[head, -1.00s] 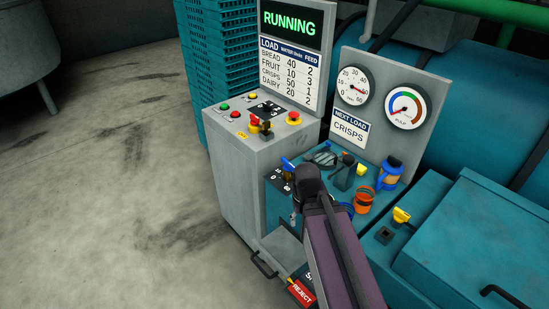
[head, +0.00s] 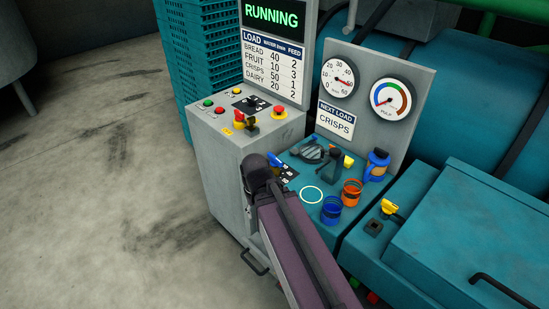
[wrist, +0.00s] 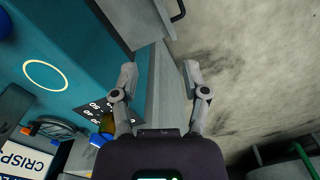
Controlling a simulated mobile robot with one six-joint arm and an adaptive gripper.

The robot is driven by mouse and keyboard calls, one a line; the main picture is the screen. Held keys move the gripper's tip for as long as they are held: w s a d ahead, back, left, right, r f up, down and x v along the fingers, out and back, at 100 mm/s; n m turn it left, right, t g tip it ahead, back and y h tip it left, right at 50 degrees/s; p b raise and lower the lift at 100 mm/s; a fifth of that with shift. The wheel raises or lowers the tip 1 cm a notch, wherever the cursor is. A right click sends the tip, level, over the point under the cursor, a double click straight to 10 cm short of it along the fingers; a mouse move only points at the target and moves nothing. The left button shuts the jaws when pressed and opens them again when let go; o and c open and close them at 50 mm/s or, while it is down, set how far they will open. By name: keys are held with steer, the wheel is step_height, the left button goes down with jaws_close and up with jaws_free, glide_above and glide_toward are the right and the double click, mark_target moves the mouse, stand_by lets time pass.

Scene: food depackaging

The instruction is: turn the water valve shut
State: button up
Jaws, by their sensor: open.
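The water valve, with a blue lever (head: 275,160) and a black number plate (head: 288,173), sits on the teal bench top just right of my wrist in the head view. My arm covers part of it. In the wrist view the number plate (wrist: 92,108) and a brass-coloured part (wrist: 106,125) lie left of my gripper, partly behind the left finger. My gripper (wrist: 160,73) is open and empty, its fingers pointing down past the edge of the grey cabinet, apart from the valve. In the head view its fingers are mostly hidden by my wrist.
The left gauge (head: 340,78) has its red needle toward the high numbers. A running display (head: 272,14) and a "CRISPS" sign (head: 336,120) stand behind. Floor at left is clear.

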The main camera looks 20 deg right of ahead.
step_height(320, 180, up, 11)
steer(key=m+p, duration=1.1)
steer(key=m, duration=2.2)
glide_above(275, 157)
steer(key=shift+s+r, duration=0.1)
steer(key=shift+r, duration=0.1)
steer(key=shift+f, duration=0.15)
step_height(275, 157, down, 14)
steer(key=b, duration=1.3)
steer(key=shift+r, duration=0.25)
